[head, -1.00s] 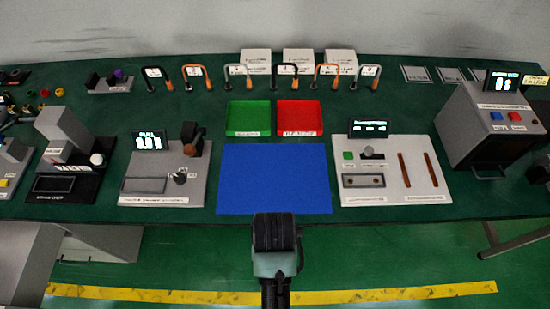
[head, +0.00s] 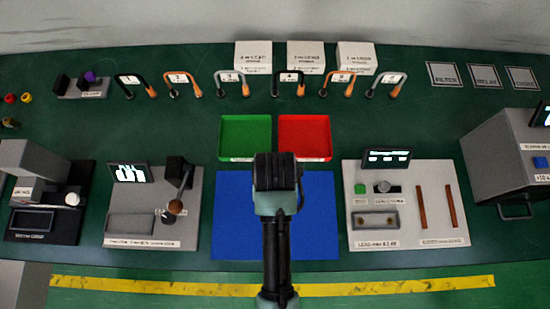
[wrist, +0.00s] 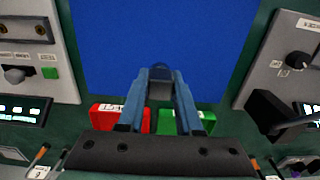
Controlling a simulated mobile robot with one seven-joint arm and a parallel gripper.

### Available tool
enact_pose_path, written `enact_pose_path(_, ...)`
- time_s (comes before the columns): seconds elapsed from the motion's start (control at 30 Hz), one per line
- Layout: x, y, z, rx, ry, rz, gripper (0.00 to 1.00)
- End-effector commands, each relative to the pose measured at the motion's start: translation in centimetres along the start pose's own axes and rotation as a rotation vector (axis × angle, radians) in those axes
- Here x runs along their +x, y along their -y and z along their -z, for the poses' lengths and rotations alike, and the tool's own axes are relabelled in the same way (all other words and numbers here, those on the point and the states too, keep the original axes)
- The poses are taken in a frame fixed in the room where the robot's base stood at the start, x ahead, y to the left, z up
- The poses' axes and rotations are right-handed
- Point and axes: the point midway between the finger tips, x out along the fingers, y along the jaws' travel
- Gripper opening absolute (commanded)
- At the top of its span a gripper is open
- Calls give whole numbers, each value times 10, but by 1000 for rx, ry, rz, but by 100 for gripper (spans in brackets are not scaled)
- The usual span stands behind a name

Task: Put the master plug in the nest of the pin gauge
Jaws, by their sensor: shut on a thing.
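My gripper (wrist: 160,92) is shut on a small dark and grey piece (wrist: 160,70). The piece sits between the two blue-grey fingers, above the blue mat. I cannot tell from its look whether it is the master plug. In the head view my gripper (head: 277,160) hides what it holds. No label clearly reads as pin gauge. A grey fixture (head: 130,225) with a lit display, a lever and a knob stands left of the mat. A black-based fixture (head: 20,252) with a grey column stands farther left. I cannot tell which of them has the nest.
The blue mat (head: 230,215) is clear around my arm. Green (head: 244,135) and red (head: 304,135) trays lie behind it. A lead tester (head: 405,225) stands right of the mat, a grey box machine (head: 505,160) farther right. Several hooked handles (head: 335,85) stand in a back row.

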Motion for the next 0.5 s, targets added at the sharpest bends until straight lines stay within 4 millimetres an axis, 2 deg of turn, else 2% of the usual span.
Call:
enact_pose_path(0.2, 38, 0, -1, 0, 3, 0, 0)
enact_pose_path(0.37, 52, 0, -1, 0, 2, 0, 0)
enact_pose_path(0.5, 73, 0, -1, 0, 3, 0, 0)
